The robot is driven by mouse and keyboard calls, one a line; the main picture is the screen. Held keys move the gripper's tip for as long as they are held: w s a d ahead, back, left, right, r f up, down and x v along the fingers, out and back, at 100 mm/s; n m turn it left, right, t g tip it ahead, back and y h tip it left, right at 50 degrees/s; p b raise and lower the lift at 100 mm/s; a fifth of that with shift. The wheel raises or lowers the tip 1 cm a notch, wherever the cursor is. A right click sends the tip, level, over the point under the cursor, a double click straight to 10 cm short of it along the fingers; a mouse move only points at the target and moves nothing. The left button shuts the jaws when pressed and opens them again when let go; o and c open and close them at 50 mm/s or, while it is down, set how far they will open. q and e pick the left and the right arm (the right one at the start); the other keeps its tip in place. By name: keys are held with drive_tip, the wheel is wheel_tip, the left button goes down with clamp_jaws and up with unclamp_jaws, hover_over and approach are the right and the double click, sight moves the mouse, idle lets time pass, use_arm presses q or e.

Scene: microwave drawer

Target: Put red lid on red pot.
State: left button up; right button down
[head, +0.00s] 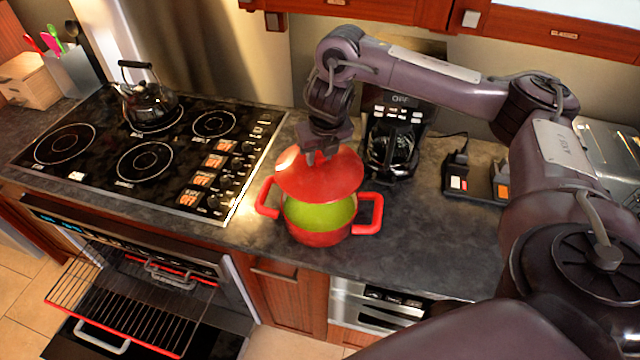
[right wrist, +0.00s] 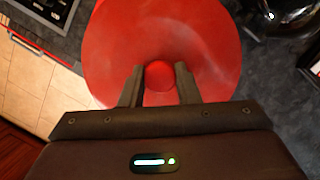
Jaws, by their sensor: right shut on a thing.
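The red pot (head: 320,237) stands on the dark counter to the right of the stove, with a red handle on each side. Its inside shows light green (head: 318,214). The red lid (head: 318,176) is tilted above the back of the pot, leaving the front of the opening uncovered. Whether its rear edge touches the pot I cannot tell. My right gripper (head: 319,157) is above the lid, shut on its round knob. In the right wrist view the knob (right wrist: 158,76) sits between the two fingers, with the lid (right wrist: 215,45) spread beyond. My left gripper is not in view.
A black coffee maker (head: 392,140) stands close behind the pot. The stove (head: 150,150) with a kettle (head: 147,100) is at left. The oven below is open with its rack (head: 130,300) out. Counter to the pot's right (head: 440,230) is clear.

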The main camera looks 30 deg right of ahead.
sight(321, 169)
wheel_tip(321, 169, down, 7)
drive_tip(key=shift+r+b, duration=0.1)
drive_tip(key=shift+b, duration=0.85)
wheel_tip(321, 169, down, 4)
drive_tip(key=shift+r+b, duration=0.25)
drive_tip(key=shift+b, duration=0.6)
drive_tip(key=shift+f+b, duration=0.5)
drive_tip(key=shift+f, duration=0.2)
drive_tip(key=c, duration=1.1)
unclamp_jaws()
drive_tip(key=shift+r, duration=0.1)
